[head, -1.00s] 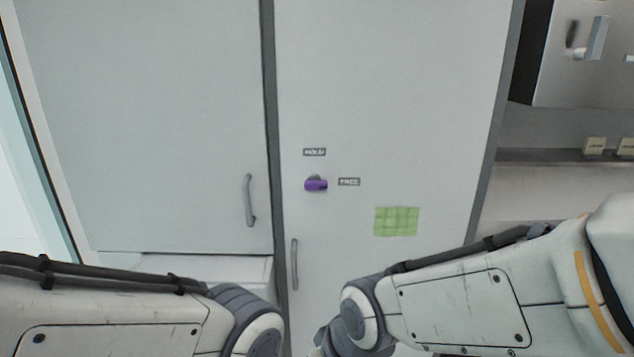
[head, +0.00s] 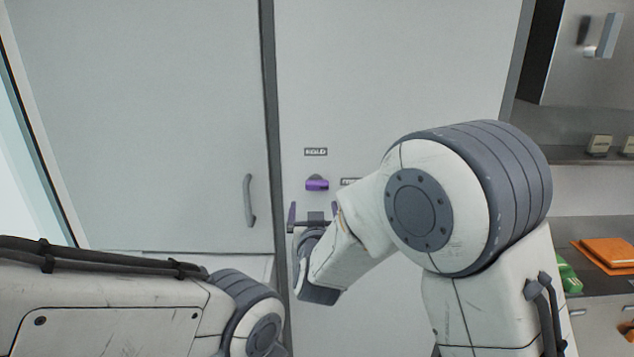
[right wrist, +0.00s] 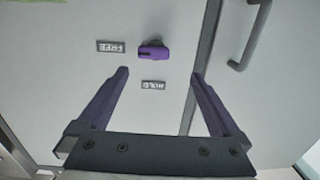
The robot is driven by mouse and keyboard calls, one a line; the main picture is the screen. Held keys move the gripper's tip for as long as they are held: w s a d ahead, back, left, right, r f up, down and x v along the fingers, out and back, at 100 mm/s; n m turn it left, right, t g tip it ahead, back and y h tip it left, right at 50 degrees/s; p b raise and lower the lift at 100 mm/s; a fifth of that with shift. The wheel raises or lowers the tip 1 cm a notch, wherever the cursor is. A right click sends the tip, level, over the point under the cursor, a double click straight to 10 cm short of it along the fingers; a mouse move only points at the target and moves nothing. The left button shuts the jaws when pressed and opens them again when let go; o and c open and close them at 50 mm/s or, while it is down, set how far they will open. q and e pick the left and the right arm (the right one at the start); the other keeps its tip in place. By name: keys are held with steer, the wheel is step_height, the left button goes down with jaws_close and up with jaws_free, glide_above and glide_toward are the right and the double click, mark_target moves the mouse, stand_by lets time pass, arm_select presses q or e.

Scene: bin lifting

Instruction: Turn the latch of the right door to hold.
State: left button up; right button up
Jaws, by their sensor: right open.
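The right door (head: 390,70) is a pale grey panel. Its purple latch (head: 317,184) lies sideways, level with the FREE label (head: 350,181) and below the HOLD label (head: 315,152). My right gripper (head: 314,211) is open and empty, just below the latch in the head view. In the right wrist view, which is upside down, the latch (right wrist: 154,52) is beyond the open fingertips (right wrist: 160,73), roughly between them sideways and apart from them. The HOLD label (right wrist: 154,85) shows between the fingers. My left gripper is out of view; only its arm shows.
The left door (head: 150,110) is closed, with a grey handle (head: 249,200) near the seam. My right arm covers much of the right door's lower part. Shelves with an orange item (head: 606,252) and a green item (head: 567,276) stand at the right.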

mark_target(317, 184)
steer(key=shift+t+h, duration=0.3)
steer(key=w+p, duration=0.1)
steer(key=w, duration=0.2)
steer(key=w+p, duration=0.2)
steer(key=w, duration=0.1)
steer(key=w+p, duration=0.1)
steer(key=w, duration=0.3)
steer(key=shift+w+d+r+p, duration=0.1)
steer(key=shift+d+r+p, duration=0.25)
steer(key=shift+d+r, duration=0.05)
steer(key=shift+w+f, duration=0.1)
steer(key=shift+w, duration=0.3)
steer(key=shift+c, duration=0.3)
steer(key=c, duration=1.2)
